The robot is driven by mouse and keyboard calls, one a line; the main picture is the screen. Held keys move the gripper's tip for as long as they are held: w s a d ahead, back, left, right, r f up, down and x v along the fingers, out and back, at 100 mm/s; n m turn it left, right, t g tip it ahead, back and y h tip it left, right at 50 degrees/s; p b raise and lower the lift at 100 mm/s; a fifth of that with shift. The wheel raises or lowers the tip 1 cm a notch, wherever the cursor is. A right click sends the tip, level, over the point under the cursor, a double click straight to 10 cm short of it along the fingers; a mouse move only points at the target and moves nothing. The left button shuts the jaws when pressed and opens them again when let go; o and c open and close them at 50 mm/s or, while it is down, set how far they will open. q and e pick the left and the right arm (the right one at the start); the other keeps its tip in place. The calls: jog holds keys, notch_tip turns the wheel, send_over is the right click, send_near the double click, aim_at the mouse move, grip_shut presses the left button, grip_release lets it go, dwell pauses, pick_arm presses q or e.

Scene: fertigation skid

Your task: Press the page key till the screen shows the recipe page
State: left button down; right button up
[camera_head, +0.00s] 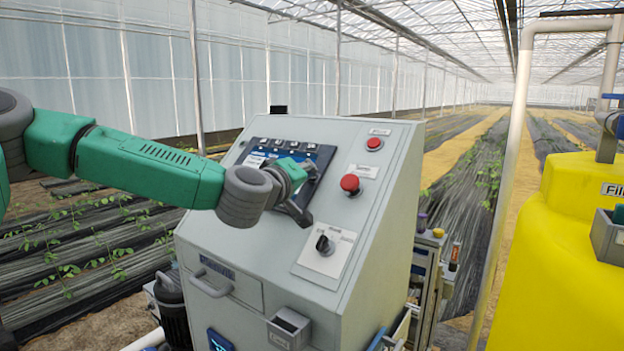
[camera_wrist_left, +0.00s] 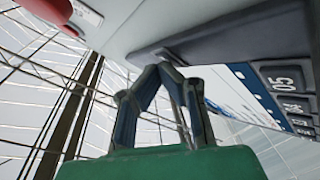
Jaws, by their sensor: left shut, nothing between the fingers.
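The control screen (camera_head: 262,156) is set in a dark bezel on the sloping face of the grey cabinet. Several keys (camera_head: 280,143) run along its upper edge, and the wrist covers its lower part. In the left wrist view the screen (camera_wrist_left: 238,98) shows a blue and white edge, with keys (camera_wrist_left: 285,82) marked with numbers beside it. I cannot read which page it shows. My left gripper (camera_head: 311,169) is over the right side of the screen. Its fingers meet in the left wrist view (camera_wrist_left: 160,68), empty, near the dark bezel; contact cannot be told. My right gripper is out of view.
Red buttons (camera_head: 350,184) and a rotary switch (camera_head: 325,244) stick out right of the screen. A handle (camera_head: 210,285) juts from the cabinet front. A yellow tank (camera_head: 560,260) and a pale pipe (camera_head: 508,190) stand at right.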

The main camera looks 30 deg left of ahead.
pick_arm(q)
jog(key=shift+s+r+p, duration=0.4)
jog(key=shift+r+p, duration=0.1)
jog(key=shift+p, duration=0.05)
jog(key=shift+s, duration=0.15)
jog(key=shift+r, duration=0.15)
jog(key=shift+s+a+r+p, duration=0.1)
jog(key=shift+s+r+p, duration=0.1)
jog(key=shift+r+p, duration=0.2)
jog(key=s+r+p, duration=0.2)
jog(key=s+p, duration=0.1)
jog(key=shift+a+r, duration=0.1)
jog(key=shift+r, duration=0.25)
jog(key=shift+w, duration=0.1)
